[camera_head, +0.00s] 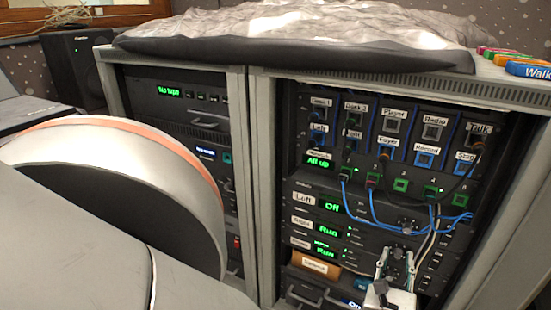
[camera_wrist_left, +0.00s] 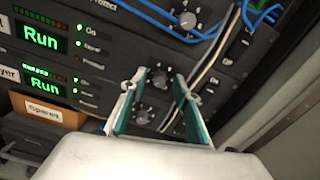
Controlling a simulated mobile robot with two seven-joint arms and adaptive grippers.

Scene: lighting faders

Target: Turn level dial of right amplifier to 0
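The right amplifier (camera_head: 327,228) shows a green "Run" display in the right-hand rack. It also shows in the left wrist view (camera_wrist_left: 42,39). Its level dial (camera_wrist_left: 158,79) is a dark knob with a pale printed scale, and it shows small in the head view (camera_head: 398,253). My left gripper (camera_head: 397,258) is in front of the rack with its fingers apart. In the left wrist view the teal-padded fingers (camera_wrist_left: 160,83) stand either side of this dial. I cannot tell whether they touch it. My right gripper is not in view.
The left amplifier's dial (camera_wrist_left: 188,19) is just above, with blue cables (camera_head: 440,218) hanging close by. Another amplifier dial (camera_wrist_left: 142,116) sits below, between the fingers' lower parts. An orange-brown box (camera_head: 315,266) is at lower left.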

